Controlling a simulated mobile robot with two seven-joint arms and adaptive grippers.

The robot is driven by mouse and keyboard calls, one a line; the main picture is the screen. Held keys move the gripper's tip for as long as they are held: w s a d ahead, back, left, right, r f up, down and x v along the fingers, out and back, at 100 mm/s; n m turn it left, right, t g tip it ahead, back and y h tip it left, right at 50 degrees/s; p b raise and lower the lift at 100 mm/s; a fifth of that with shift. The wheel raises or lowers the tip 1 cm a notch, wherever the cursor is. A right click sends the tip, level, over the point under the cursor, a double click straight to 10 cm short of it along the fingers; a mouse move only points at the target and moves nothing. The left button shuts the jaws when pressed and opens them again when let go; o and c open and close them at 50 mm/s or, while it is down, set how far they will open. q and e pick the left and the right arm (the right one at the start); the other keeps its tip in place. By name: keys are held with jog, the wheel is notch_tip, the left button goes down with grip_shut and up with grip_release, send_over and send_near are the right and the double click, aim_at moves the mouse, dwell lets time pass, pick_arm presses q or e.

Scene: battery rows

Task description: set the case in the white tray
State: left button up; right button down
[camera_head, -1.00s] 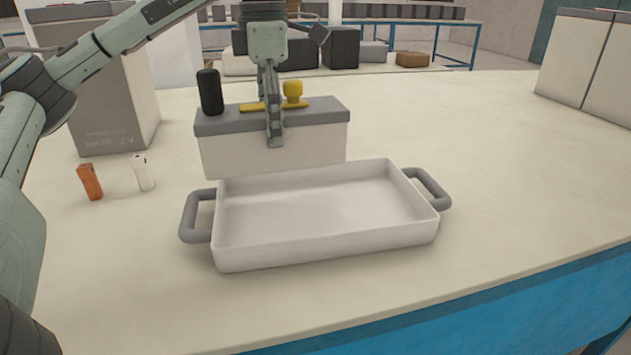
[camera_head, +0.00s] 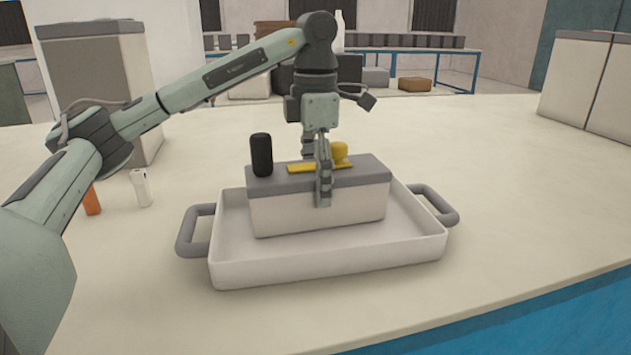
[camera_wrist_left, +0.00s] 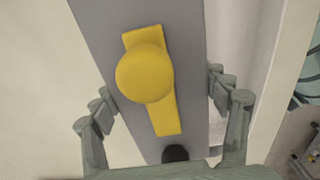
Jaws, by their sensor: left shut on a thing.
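The case (camera_head: 285,212) is a white box with a grey top, a yellow plate with a yellow knob (camera_head: 340,152), and a black cylinder (camera_head: 261,155) at its left end. It is upright inside the outline of the white tray (camera_head: 330,265), a shallow tray with grey side handles. Whether its underside touches the tray floor is hidden by the front wall. My left gripper (camera_head: 323,190) is shut on the case across its width, one finger on the near face. In the left wrist view, the fingers (camera_wrist_left: 165,115) flank the grey top (camera_wrist_left: 100,20). My right gripper is not in view.
A white lighter-like object (camera_head: 141,188) and an orange one (camera_head: 92,202) stand left of the tray. Tall grey-topped boxes stand at the back left (camera_head: 140,90) and right (camera_head: 575,75). The table right of the tray is clear.

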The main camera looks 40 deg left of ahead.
pick_arm(q)
jog(key=shift+f, duration=0.15)
jog(key=o, duration=1.5)
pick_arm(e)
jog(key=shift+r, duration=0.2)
pick_arm(q)
jog(key=shift+r, duration=0.25)
notch_tip(320, 180, up, 5)
jog(key=shift+f+p, duration=0.15)
jog(key=shift+p, duration=0.65)
notch_tip(320, 180, up, 7)
jog(key=p, duration=0.2)
jog(key=shift+f+p, duration=0.2)
jog(key=shift+p, duration=0.15)
jog(key=shift+r, duration=0.25)
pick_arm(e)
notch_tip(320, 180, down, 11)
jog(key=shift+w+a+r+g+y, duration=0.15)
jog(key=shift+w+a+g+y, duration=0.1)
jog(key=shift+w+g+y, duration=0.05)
